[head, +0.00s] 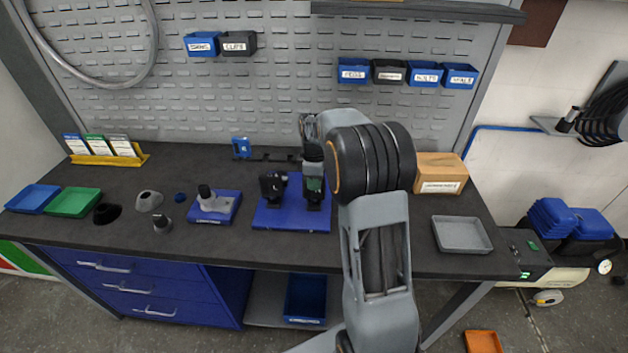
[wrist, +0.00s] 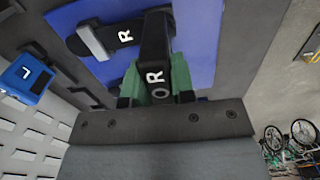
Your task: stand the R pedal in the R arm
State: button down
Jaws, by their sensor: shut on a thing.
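My gripper (head: 314,184) is over the right part of a blue mat (head: 262,219). In the wrist view its green fingers (wrist: 158,80) are shut on the black R pedal (wrist: 156,52), a block marked with a white R. The pedal also shows below the gripper in the head view (head: 314,202). The black R arm (head: 272,187) stands on the mat just left of the pedal. In the wrist view the R arm (wrist: 126,35), also marked R, has a grey bar beside it. I cannot tell whether the pedal touches the mat.
A blue block marked L (wrist: 27,76) sits at the back of the bench (head: 241,148). A blue stand with a grey part (head: 214,207) is left of the mat. A wooden box (head: 440,173) and grey tray (head: 462,234) are at right. The front bench edge is clear.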

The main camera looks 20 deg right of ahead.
jog(key=c, duration=0.9)
grip_release()
